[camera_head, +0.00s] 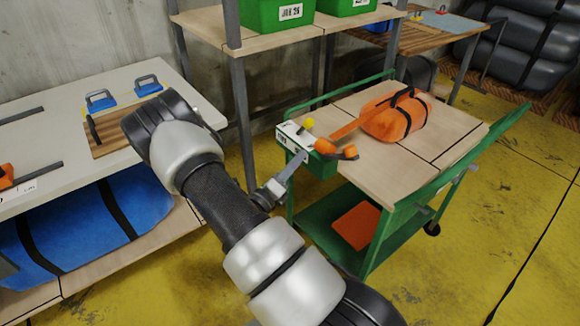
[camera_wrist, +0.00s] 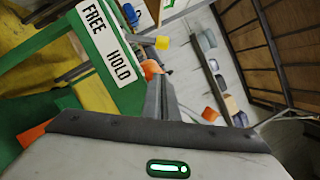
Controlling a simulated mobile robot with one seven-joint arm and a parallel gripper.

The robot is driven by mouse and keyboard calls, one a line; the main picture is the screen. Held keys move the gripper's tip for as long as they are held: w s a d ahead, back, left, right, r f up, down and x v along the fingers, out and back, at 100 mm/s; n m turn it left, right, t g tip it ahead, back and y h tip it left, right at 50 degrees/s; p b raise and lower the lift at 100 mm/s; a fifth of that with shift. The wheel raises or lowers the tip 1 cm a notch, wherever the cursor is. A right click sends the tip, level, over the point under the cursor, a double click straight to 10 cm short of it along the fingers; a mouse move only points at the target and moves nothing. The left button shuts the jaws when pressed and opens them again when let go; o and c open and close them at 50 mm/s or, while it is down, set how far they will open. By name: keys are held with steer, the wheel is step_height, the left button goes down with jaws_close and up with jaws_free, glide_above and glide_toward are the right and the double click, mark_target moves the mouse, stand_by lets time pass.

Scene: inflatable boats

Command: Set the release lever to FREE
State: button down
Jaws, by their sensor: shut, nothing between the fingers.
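The release lever shows as a yellow knob (camera_head: 308,124) on a thin stem at a green box (camera_head: 318,168) on the cart's near left corner. In the wrist view the knob (camera_wrist: 162,42) stands beside a white label (camera_wrist: 106,42) reading FREE and HOLD. The stem meets the box near the middle of the label; I cannot tell which word it points at. My gripper (camera_head: 300,160) is shut and empty, its tips close to the box's front face, below the knob. In the wrist view the shut fingers (camera_wrist: 160,92) end near an orange piece (camera_wrist: 150,68).
An orange strap (camera_head: 350,128) runs from an orange bag (camera_head: 396,118) on the cart top to an orange fitting (camera_head: 326,146) beside the lever. A white bench (camera_head: 45,135) stands left. A shelf with green bins (camera_head: 275,14) stands behind. Yellow floor (camera_head: 480,200) is clear at right.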

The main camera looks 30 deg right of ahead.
mark_target(304, 128)
steer(key=w+d+r, duration=0.3)
steer(key=w+d, duration=0.1)
steer(key=d, duration=0.1)
steer(key=shift+w+d, duration=0.25)
steer(key=shift+w, duration=0.05)
steer(key=shift+r, duration=0.1)
